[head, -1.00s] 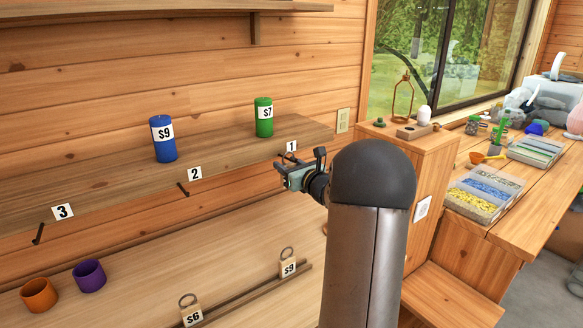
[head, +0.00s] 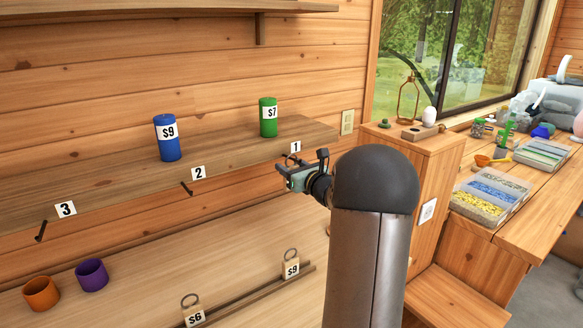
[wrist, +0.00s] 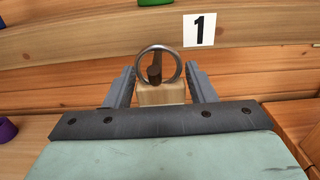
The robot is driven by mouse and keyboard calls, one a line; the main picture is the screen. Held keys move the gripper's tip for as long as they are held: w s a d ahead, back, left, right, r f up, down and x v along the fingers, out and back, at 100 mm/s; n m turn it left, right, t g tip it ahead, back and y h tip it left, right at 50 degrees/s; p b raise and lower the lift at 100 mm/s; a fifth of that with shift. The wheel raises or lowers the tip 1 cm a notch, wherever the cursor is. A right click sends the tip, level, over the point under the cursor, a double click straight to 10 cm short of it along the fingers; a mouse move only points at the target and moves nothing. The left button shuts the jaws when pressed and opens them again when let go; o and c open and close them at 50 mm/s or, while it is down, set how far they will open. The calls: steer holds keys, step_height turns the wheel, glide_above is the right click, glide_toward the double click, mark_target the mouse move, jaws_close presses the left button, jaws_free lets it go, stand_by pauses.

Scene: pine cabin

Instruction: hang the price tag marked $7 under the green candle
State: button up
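The green candle (head: 268,118), labelled $7, stands on the shelf near its right end, above hook 1. My gripper (head: 305,166) is at the shelf's front edge just below the number 1 sign. In the wrist view a wooden tag (wrist: 162,95) with a metal ring lies between my fingers (wrist: 161,88). The dark hook (wrist: 154,74) shows inside the ring's outline. The tag's face is turned away, so its price is hidden. The fingers flank the tag closely, and I cannot tell whether they touch it.
A blue candle (head: 167,138) labelled $9 stands above hook 2 (head: 187,188). Hook 3 (head: 41,231) is empty. Tags $6 (head: 194,316) and $9 (head: 291,269) stand in a rail below. Orange (head: 40,293) and purple (head: 92,275) cups sit at lower left.

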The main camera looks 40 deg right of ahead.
steer(key=shift+o, duration=1.2)
steer(key=s+b, duration=0.3)
steer(key=s, duration=1.4)
steer(key=shift+s+a, duration=0.2)
steer(key=shift+a, duration=0.25)
steer(key=a+f+n+g+y, duration=0.3)
steer(key=a+n, duration=0.3)
steer(key=a, duration=0.4)
steer(key=s+a+f+n+g+y, duration=0.1)
steer(key=a+f+n+g+y, duration=0.3)
steer(key=a, duration=0.6)
steer(key=a+f+n+g+y, duration=0.2)
steer(key=a+n+g, duration=0.1)
steer(key=a+n, duration=0.55)
steer(key=s+a+f+n+g+h, duration=0.3)
steer(key=s+n+h, duration=0.1)
steer(key=s+n, duration=0.3)
steer(key=s+a+f+n+g+h, duration=0.3)
steer(key=s+n, duration=0.5)
steer(key=n, duration=0.3)
steer(key=shift+s+a+f+g+h, duration=0.3)
steer(key=shift+a+f+g+h, duration=0.1)
steer(key=shift+a+f+g, duration=0.35)
